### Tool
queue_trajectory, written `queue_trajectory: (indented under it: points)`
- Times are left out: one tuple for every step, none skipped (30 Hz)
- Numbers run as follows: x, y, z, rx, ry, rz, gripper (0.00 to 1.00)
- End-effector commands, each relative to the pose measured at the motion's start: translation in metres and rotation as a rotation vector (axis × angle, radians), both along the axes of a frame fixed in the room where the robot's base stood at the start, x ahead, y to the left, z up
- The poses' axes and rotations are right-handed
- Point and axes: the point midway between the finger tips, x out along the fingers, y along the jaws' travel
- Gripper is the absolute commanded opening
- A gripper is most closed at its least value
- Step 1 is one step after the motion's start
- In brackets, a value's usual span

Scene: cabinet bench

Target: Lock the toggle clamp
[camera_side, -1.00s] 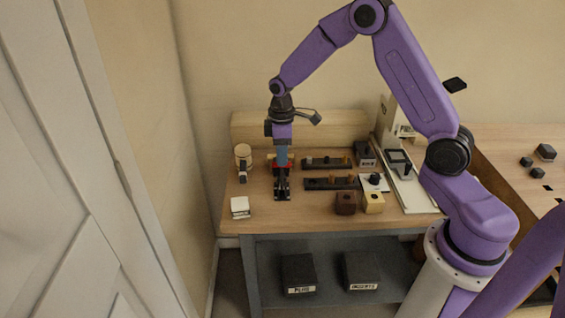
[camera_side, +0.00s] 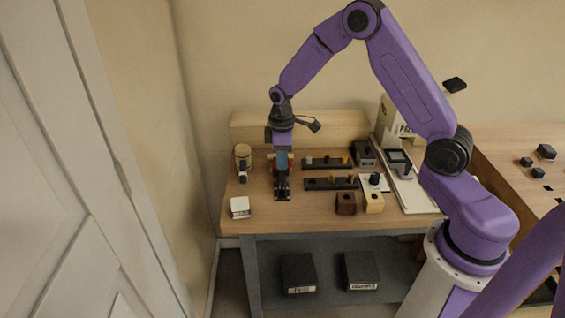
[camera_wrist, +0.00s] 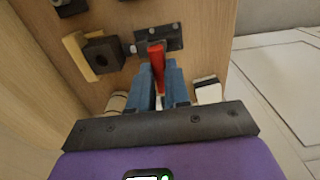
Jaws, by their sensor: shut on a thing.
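The toggle clamp (camera_side: 282,192) is a dark metal fixture on the left part of the wooden bench top. In the wrist view its dark base plate (camera_wrist: 172,38) and red handle (camera_wrist: 157,65) show. My gripper (camera_side: 282,165) is directly above the clamp in the side view, pointing down. In the wrist view the blue fingers of my gripper (camera_wrist: 163,85) are on either side of the red handle, shut on it. The fingers hide the handle's lower end in that view. The side view is too small to tell the handle's exact angle.
A white block (camera_side: 240,207) and a round wooden container (camera_side: 243,155) stand left of the clamp. Two dark rails with pegs (camera_side: 327,163) (camera_side: 330,184), a brown block (camera_side: 346,203) and a yellow block (camera_side: 374,203) are to the right. Dark bins (camera_side: 298,273) sit on the lower shelf.

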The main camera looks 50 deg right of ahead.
Motion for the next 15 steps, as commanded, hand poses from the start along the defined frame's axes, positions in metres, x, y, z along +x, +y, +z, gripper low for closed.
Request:
queue_trajectory:
  points:
    - [-0.0023, 0.0023, -0.0003, 0.000, 0.003, 0.001, 0.07]
    - [-0.0035, 0.0033, -0.0005, 0.001, 0.004, 0.001, 0.07]
    - [-0.0048, 0.0047, -0.0006, 0.000, 0.004, 0.001, 0.07]
    - [-0.0056, 0.0054, -0.0007, 0.001, 0.004, 0.001, 0.07]
    - [-0.0062, 0.0061, -0.0007, 0.001, 0.004, 0.000, 0.07]
    - [-0.0069, 0.0067, -0.0008, 0.000, 0.003, 0.000, 0.07]
    - [-0.0071, 0.0068, -0.0008, 0.000, 0.003, 0.000, 0.07]
    - [-0.0072, 0.0068, -0.0009, 0.001, 0.004, 0.000, 0.07]
    - [-0.0071, 0.0067, -0.0009, 0.001, 0.004, 0.000, 0.07]
    - [-0.0071, 0.0067, -0.0009, 0.001, 0.004, 0.000, 0.07]
    - [-0.0071, 0.0068, -0.0009, 0.001, 0.004, 0.000, 0.07]
    - [-0.0071, 0.0067, -0.0009, 0.001, 0.004, 0.000, 0.07]
    - [-0.0072, 0.0068, -0.0009, 0.001, 0.004, 0.000, 0.07]
    - [-0.0072, 0.0068, -0.0009, 0.001, 0.004, 0.000, 0.07]
    - [-0.0074, 0.0071, -0.0010, 0.000, 0.004, 0.000, 0.07]
